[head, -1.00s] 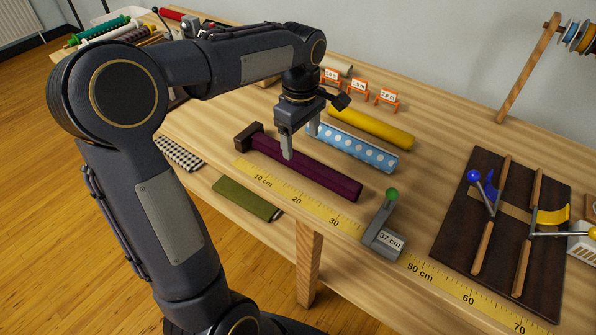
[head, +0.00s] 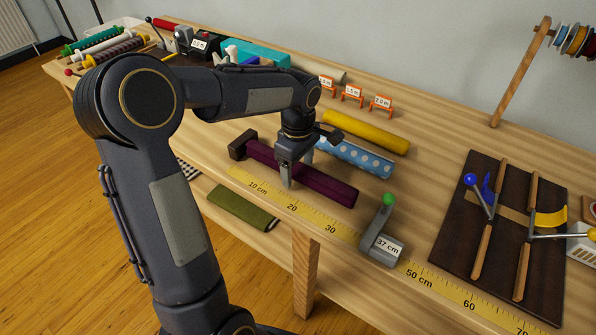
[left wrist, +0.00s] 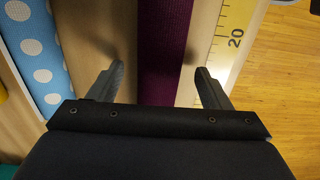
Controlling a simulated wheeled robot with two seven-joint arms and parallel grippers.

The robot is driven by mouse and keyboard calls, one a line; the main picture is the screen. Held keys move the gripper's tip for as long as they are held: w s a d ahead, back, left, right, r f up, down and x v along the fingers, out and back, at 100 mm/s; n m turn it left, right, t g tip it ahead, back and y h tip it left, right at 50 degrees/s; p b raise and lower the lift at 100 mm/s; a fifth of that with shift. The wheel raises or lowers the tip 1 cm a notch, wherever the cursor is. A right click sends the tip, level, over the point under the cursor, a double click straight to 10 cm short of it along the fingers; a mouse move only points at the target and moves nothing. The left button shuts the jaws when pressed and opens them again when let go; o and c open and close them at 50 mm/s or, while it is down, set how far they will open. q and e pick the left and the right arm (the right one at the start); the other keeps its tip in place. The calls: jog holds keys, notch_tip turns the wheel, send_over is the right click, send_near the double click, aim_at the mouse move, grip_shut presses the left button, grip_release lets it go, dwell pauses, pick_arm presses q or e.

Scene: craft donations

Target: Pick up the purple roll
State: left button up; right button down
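The purple roll (head: 327,187) lies on the wooden table behind the yellow ruler strip, with a dark square block (head: 242,146) at its left end. My left gripper (head: 294,176) is over the middle of the roll, pointing down. In the left wrist view the purple roll (left wrist: 164,50) runs between the two open fingers of the left gripper (left wrist: 160,82), with a gap on each side. The fingers do not touch it there. My right gripper is in no view.
A blue dotted roll (head: 355,157) and a yellow roll (head: 366,132) lie behind the purple one. A grey stop marked 37 cm (head: 380,240) stands at the ruler (head: 330,226). A dark board with levers (head: 455,235) is at right.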

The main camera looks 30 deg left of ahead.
aim_at(297, 166)
pick_arm(q)
jog(key=c, duration=1.1)
jog(key=shift+r, duration=0.15)
jog(key=shift+r, duration=0.6)
jog(key=r, duration=0.3)
jog(key=r+p, duration=0.1)
jog(key=r, duration=0.2)
jog(key=shift+s, duration=0.2)
jog(key=s, duration=0.6)
jog(key=s+a, duration=0.1)
jog(key=s, duration=0.4)
jog(key=s+b, duration=0.1)
jog(key=s, duration=0.5)
jog(key=shift+s+a+f, duration=0.2)
jog(key=shift+s, duration=0.1)
